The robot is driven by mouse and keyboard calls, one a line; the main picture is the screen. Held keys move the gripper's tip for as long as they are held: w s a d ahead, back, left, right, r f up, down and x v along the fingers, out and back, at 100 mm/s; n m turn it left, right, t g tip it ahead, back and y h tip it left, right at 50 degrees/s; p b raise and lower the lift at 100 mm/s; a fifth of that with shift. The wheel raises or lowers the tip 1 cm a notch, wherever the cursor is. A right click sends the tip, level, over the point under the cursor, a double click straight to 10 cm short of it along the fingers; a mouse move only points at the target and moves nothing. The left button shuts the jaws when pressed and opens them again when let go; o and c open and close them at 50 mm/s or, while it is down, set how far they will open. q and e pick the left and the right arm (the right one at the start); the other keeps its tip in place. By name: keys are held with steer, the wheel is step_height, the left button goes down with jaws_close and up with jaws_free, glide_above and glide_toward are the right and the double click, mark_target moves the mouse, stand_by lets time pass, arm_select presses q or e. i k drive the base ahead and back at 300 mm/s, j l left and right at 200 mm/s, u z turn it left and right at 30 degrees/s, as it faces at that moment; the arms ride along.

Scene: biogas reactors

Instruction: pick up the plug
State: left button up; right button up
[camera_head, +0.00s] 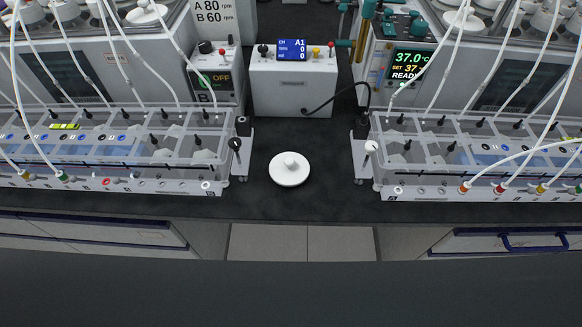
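A white round disc with a raised knob in its middle (289,169), which looks like the plug, lies flat on the dark bench top (300,207). It stands alone in the gap between the two clear-lidded baths, and nothing touches it. Neither of my grippers shows in the head view.
Clear-lidded baths with tubes stand left (120,150) and right (480,160) of the disc. A white box with a blue display (292,85) stands behind it. Black-knobbed (235,146) and white-knobbed (371,148) levers flank the gap. The bench around the disc is clear.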

mark_target(286, 169)
steer(key=l+u, duration=0.15)
steer(key=l, duration=0.25)
steer(key=k+l+u, duration=0.15)
steer(key=l, duration=0.2)
steer(key=l+u, duration=0.15)
steer(key=l, duration=0.25)
steer(key=k+l+u, duration=0.15)
steer(key=l, duration=0.2)
